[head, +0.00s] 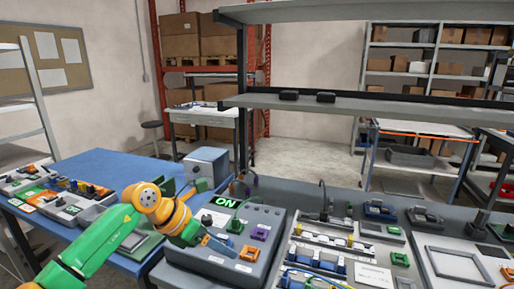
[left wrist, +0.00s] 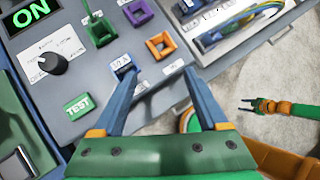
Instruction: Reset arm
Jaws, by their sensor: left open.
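My left arm comes in from the left in the head view, and its gripper (head: 212,243) is over the front of the grey control box (head: 262,222). In the left wrist view the two blue fingers of the left gripper (left wrist: 160,75) are spread, with nothing held between them. The box's panel (left wrist: 70,98) lies beyond the fingertips, and the left tip is at or just above a small blue socket there; contact cannot be told. My right gripper (left wrist: 248,105) shows small at the right of the left wrist view, over the floor, its tips apart and empty.
The panel carries a lit green ON display (left wrist: 32,14), a black knob (left wrist: 52,64), a green TEST button (left wrist: 77,106) and coloured sockets. Grey trays of parts (head: 325,245) stand to the right. A blue table (head: 110,165) is at the left.

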